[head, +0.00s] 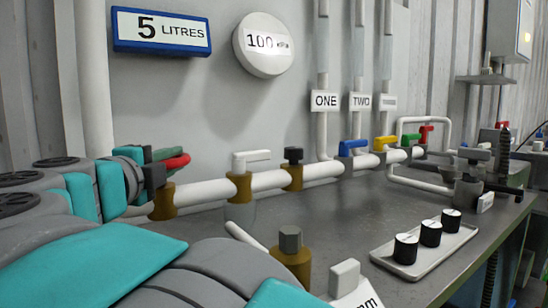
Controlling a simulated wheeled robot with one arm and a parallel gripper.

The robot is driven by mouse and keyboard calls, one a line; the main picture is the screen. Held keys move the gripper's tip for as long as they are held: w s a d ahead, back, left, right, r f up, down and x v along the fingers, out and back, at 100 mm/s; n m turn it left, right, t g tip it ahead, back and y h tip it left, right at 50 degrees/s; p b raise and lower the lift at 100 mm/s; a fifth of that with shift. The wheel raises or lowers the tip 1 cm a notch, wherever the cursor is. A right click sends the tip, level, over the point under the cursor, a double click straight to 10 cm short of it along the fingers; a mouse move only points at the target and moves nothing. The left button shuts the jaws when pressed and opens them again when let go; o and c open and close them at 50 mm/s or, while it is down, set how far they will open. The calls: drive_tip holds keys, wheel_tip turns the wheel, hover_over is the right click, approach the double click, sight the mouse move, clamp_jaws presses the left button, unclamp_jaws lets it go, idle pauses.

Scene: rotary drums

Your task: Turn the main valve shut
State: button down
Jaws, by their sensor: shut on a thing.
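A valve with a red lever (176,162) sits at the left end of the white pipe, on a brown fitting (163,202). No label naming it as the main valve is visible. My gripper (157,166) is at this lever, coming from the left, with its dark fingers shut around the lever's near part. The lever's rounded red end sticks out to the right, pointing roughly along the pipe. My teal and grey arm hides the pipe's far left end and part of the grip.
Along the pipe are a white lever valve (250,160), a dark-capped fitting (293,155), and blue (352,147) and yellow (384,142) lever valves. Signs ONE (325,101) and TWO (360,101) hang behind. A tray (432,245) with three black knobs stands on the grey bench (340,215).

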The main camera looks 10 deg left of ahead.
idle(0.5)
drive_tip(key=c, duration=0.8)
unclamp_jaws()
drive_tip(key=shift+o, duration=0.2)
